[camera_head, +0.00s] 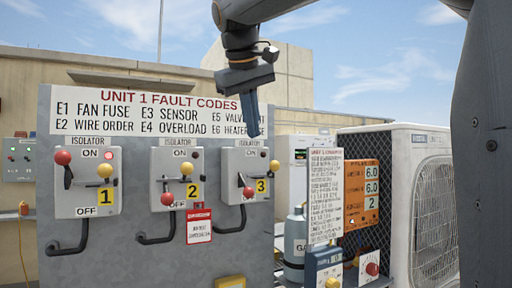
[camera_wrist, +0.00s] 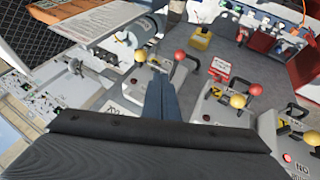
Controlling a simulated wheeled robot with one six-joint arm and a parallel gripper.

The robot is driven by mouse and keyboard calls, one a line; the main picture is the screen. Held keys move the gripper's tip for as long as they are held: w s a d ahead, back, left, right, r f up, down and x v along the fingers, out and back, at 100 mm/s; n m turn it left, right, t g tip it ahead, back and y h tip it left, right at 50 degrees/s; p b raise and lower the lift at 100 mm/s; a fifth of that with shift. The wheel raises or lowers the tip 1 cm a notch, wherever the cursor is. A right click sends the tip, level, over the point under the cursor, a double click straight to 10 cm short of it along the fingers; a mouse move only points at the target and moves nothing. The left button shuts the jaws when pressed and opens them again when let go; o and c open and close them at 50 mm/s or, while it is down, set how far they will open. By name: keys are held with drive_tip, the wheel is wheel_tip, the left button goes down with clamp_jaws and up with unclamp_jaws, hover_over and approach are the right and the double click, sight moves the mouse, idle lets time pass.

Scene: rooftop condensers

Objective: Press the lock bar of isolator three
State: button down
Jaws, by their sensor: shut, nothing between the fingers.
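Isolator three (camera_head: 232,160) is the rightmost grey-white box on the grey panel, with a yellow 3 label (camera_head: 262,187). It has a red ball (camera_head: 248,192) at its lower front and a yellow ball (camera_head: 274,166) at its right, both on dark levers. I cannot tell which lever is the lock bar. In the wrist view, isolator three (camera_wrist: 133,88) is just left of my fingers, with its yellow ball (camera_wrist: 140,55) and red ball (camera_wrist: 180,57) beyond the tips. My gripper (camera_head: 253,132) is shut and empty, pointing down above isolator three, apparently apart from it. It also shows in the wrist view (camera_wrist: 161,80).
Isolator two (camera_head: 160,185) and isolator one (camera_head: 75,195) stand to the left; isolator one has a lit red lamp (camera_head: 109,155). A red tag (camera_head: 199,225) hangs between isolators two and three. Right are a text board (camera_head: 326,190), a gas bottle (camera_head: 295,245) and a condenser (camera_head: 400,150).

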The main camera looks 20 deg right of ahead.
drive_tip(key=shift+v, duration=1.15)
drive_tip(key=w+a+f+g+y, duration=0.1)
drive_tip(key=a+f+g+y, duration=0.15)
drive_tip(key=f, duration=2.95)
drive_tip(key=s+a+f+m+g, duration=0.1)
drive_tip(key=s+f, duration=0.7)
drive_tip(key=f, duration=0.4)
drive_tip(key=s+a+f+m+g+y, duration=0.1)
drive_tip(key=s+f, duration=0.7)
drive_tip(key=f, duration=0.4)
drive_tip(key=shift+a, duration=0.2)
drive_tip(key=shift+y, duration=0.25)
